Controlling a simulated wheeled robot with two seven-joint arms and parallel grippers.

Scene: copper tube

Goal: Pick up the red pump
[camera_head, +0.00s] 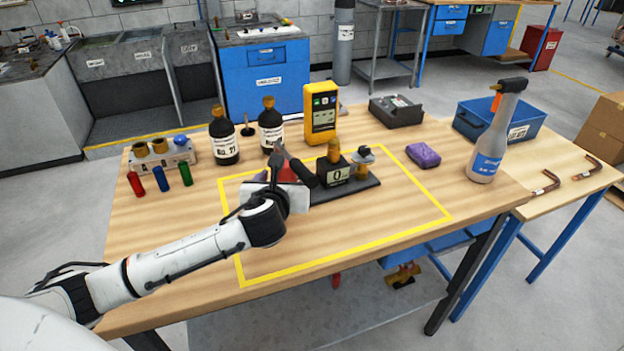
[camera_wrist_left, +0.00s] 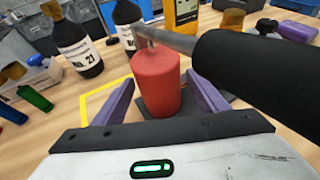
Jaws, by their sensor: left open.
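The red pump (camera_wrist_left: 157,84) stands upright between the two purple fingers of my left gripper (camera_wrist_left: 162,100) in the left wrist view. A gap shows between the pump and each finger, so the gripper is open around it. The pump's grey rod and thick black handle (camera_wrist_left: 255,70) stretch to the right above it. In the head view my left gripper (camera_head: 280,172) hides most of the red pump (camera_head: 289,174); the black handle (camera_head: 301,172) shows beside it. My right gripper is not in view.
A dark base with a black gauge block (camera_head: 334,171) adjoins the pump. Behind are two dark bottles (camera_head: 224,142) and a yellow meter (camera_head: 321,113). A rack (camera_head: 162,157) is left; a purple block (camera_head: 423,155) and spray bottle (camera_head: 490,140) are right. The table's front is clear.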

